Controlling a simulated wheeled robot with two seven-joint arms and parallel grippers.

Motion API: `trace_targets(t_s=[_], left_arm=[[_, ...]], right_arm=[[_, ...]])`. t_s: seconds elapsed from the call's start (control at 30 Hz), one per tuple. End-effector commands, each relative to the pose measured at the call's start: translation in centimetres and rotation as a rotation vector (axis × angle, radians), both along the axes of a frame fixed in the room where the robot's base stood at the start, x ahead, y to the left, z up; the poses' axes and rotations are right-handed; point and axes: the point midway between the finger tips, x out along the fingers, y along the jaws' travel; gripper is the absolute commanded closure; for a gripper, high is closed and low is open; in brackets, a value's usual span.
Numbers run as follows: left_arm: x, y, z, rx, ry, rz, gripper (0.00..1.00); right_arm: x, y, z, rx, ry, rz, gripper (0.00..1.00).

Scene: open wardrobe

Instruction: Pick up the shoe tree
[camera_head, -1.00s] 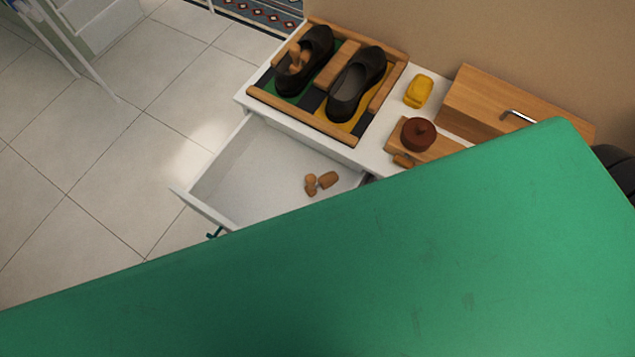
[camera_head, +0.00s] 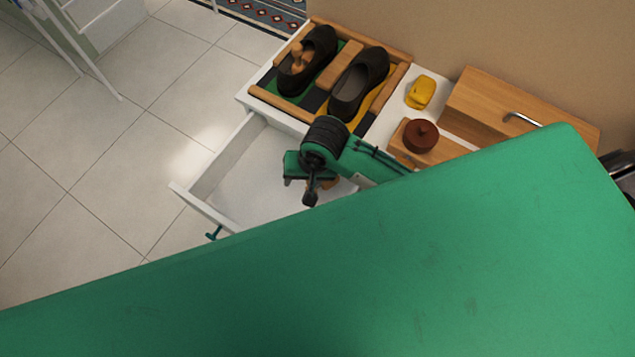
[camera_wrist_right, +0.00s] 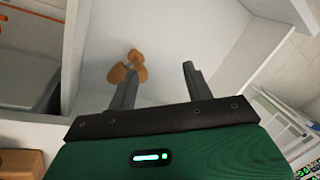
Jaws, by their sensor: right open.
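A wooden shoe tree (camera_wrist_right: 128,67) lies on the floor of the open white drawer (camera_head: 245,185). In the head view my right gripper (camera_head: 310,195) hangs over the drawer and hides most of it. My right gripper (camera_wrist_right: 157,85) is open and empty in the right wrist view. The shoe tree is just beyond its left finger, left of the gap between the fingers. Another wooden shoe tree (camera_head: 301,58) sits inside the left dark shoe (camera_head: 313,75). The right dark shoe (camera_head: 358,85) looks empty. My left gripper is not in view.
The shoes stand in a wood-framed tray (camera_head: 325,128) on the white cabinet top. To its right are a yellow object (camera_head: 421,91), a round brown pot (camera_head: 420,135) and a wooden box (camera_head: 500,110) with a metal handle. The drawer walls surround the loose shoe tree.

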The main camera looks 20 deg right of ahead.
Motion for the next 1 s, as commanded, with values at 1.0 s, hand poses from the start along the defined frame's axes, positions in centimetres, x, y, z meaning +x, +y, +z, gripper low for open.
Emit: trace_targets(t_s=[1.0], left_arm=[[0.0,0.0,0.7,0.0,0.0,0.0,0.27]], right_arm=[[3.1,-2.8,-6.7,-0.198,0.171,-0.384,0.49]])
